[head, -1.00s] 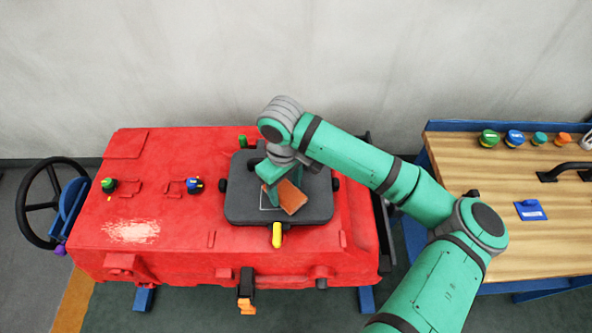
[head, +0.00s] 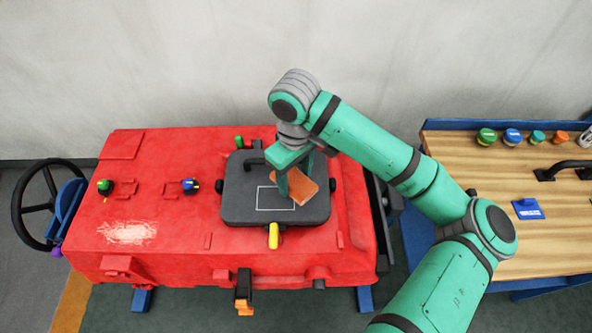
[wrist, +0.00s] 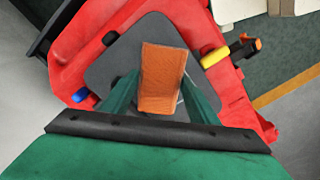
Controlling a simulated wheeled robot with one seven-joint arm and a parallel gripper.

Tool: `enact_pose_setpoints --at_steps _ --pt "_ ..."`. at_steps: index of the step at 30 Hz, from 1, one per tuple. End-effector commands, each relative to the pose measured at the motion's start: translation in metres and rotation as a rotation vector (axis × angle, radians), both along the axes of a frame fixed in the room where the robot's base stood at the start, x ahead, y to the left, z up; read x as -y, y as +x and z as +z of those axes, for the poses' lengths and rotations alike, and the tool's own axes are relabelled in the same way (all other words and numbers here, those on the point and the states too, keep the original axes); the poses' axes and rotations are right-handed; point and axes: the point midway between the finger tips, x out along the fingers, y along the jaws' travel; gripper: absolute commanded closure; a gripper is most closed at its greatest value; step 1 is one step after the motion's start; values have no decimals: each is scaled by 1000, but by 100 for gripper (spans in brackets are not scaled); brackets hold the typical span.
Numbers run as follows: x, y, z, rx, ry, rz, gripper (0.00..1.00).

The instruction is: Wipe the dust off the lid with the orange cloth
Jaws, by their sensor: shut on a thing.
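The orange cloth (head: 308,189) is held tilted in my gripper (head: 291,186), over the right part of the dark grey lid (head: 243,205). In the wrist view the cloth (wrist: 163,70) sits between the two green fingers of my gripper (wrist: 160,98), with the lid (wrist: 112,70) behind it. The cloth looks raised above the lid, though the exact gap cannot be told. A thin white rectangular outline (head: 259,198) shows on the lid, left of the cloth. I see no clear dust inside it. A pale patch (head: 127,232) lies on the red tank top, apart from the lid.
The red tank (head: 180,255) carries green and blue knobs, and a yellow handle (head: 273,236) at the lid's front. A black handwheel (head: 38,200) stands at left. A wooden bench (head: 480,240) with several coloured knobs is at right.

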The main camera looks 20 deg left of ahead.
Motion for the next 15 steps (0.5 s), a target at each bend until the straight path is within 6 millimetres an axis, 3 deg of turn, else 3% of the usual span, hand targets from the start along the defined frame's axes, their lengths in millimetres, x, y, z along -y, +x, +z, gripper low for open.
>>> enact_pose_setpoints --at_steps 6,15 --pt "-2 0 18 0 1 3 67" --pt "-1 0 21 0 -1 2 67"
